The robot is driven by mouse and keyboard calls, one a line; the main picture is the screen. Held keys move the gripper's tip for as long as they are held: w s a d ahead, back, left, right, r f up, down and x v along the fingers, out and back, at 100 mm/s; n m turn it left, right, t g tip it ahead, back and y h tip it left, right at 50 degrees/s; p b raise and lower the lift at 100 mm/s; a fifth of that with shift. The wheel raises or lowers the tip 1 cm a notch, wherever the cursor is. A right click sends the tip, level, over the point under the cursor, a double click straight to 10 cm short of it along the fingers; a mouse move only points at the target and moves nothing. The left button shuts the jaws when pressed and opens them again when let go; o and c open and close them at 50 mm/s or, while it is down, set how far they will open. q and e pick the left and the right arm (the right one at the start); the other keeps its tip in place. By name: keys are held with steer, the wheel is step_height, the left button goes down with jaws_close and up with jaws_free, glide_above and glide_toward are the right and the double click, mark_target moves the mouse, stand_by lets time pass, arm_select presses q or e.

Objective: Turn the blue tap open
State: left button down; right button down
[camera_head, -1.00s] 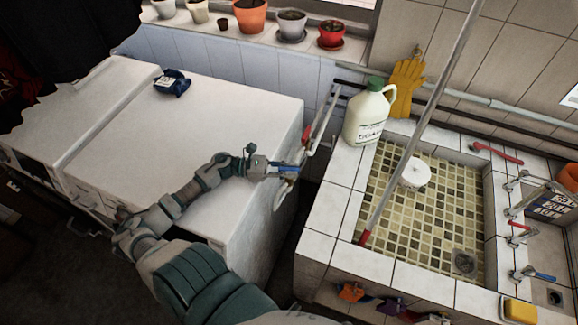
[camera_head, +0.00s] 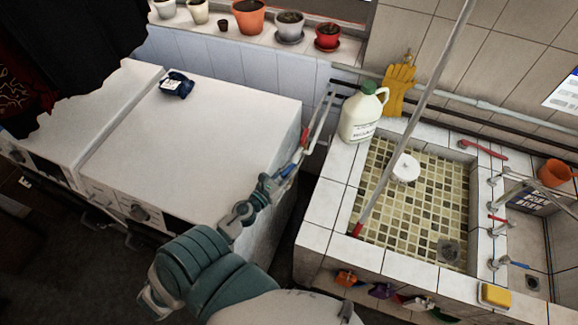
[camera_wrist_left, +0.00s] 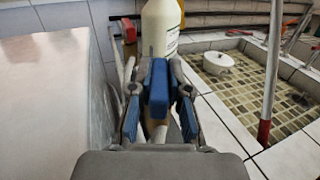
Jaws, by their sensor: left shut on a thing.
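The blue tap (camera_head: 287,170) is on the pale pipework in the gap between the white machine and the tiled sink. In the left wrist view its blue handle (camera_wrist_left: 157,85) stands upright between the two fingers. My left gripper (camera_head: 276,180) is at this handle, and it also shows close up in the left wrist view (camera_wrist_left: 158,118). It is shut on the handle, with a blue-padded finger on each side. The tap's body and spout are mostly hidden behind the gripper. My right gripper is not in view.
A red tap handle (camera_head: 304,137) is just above the blue one. A white jug (camera_head: 359,120) stands on the sink's back-left corner. A long pole (camera_head: 410,128) leans across the basin. The white machine (camera_head: 205,130) borders the gap. Another blue-handled tap (camera_head: 515,264) is at the sink's right.

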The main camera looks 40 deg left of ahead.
arm_select(q)
steer(key=shift+f+n+g+y+p, duration=0.15)
steer(key=shift+n+y+p, duration=0.25)
steer(key=shift+n+y, duration=0.9)
steer(key=shift+f+n+g+y+p, duration=0.1)
steer(key=shift+n+g+y+p, duration=0.45)
steer(key=shift+y, duration=1.25)
steer(key=shift+s+n+y, duration=0.1)
steer(key=shift+n+y, duration=0.15)
steer(key=shift+y, duration=0.05)
steer(key=c, duration=1.1)
jaws_free()
steer(key=shift+t, duration=0.3)
steer(key=shift+r, duration=0.1)
steer(key=v, duration=1.2)
